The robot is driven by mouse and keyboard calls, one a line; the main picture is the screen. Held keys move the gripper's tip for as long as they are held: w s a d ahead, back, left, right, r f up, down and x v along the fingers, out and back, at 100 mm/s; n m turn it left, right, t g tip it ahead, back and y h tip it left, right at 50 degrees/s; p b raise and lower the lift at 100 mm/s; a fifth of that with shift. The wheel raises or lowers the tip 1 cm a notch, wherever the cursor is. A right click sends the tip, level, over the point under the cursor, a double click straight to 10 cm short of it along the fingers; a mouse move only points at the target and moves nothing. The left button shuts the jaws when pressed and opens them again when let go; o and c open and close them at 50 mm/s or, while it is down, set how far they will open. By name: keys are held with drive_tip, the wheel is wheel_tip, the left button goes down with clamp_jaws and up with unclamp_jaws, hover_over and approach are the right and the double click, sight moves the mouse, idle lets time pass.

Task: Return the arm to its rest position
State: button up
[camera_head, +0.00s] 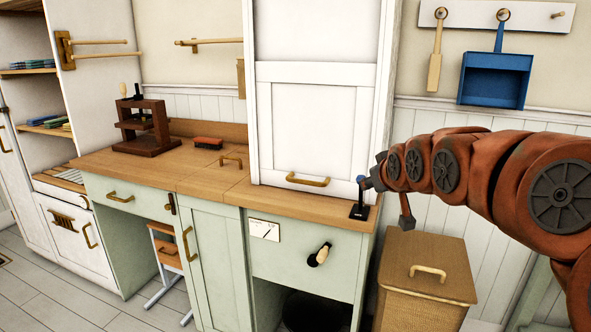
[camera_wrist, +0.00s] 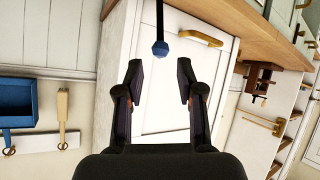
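My arm reaches in from the right of the head view, and my gripper (camera_head: 385,187) is by the right front end of the counter. In the wrist view my gripper (camera_wrist: 160,80) is open, with nothing between its fingers. A small lever with a blue knob (camera_head: 361,179) stands on a black base (camera_head: 359,212) on the counter. The blue knob (camera_wrist: 160,47) shows just beyond the fingertips in the wrist view, in line with the gap and apparently not held.
A tall white cabinet (camera_head: 316,125) stands on the wooden counter (camera_head: 215,178) beside the lever. A lidded wicker box (camera_head: 425,285) stands below my arm. A blue dustpan (camera_head: 495,80) and a brush (camera_head: 435,65) hang on the wall above. Floor at lower left is clear.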

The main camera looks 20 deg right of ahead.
drive_tip(key=s+a+f+g+y, duration=0.3)
drive_tip(key=s+a+f+g, duration=0.3)
drive_tip(key=s+a+f, duration=0.7)
drive_tip(key=s+a+f+g, duration=0.4)
drive_tip(key=s+f, duration=0.1)
drive_tip(key=s, duration=0.6)
drive_tip(key=s+a+f+g, duration=0.4)
drive_tip(key=s+a+f, duration=0.15)
drive_tip(key=s, duration=0.45)
wheel_tip(320, 180, up, 17)
drive_tip(key=t+p, duration=0.1)
drive_tip(key=p, duration=1.4)
drive_tip(key=shift+w+d+f+n, duration=0.2)
drive_tip(key=shift+w+d+n, duration=0.15)
drive_tip(key=shift+w, duration=0.1)
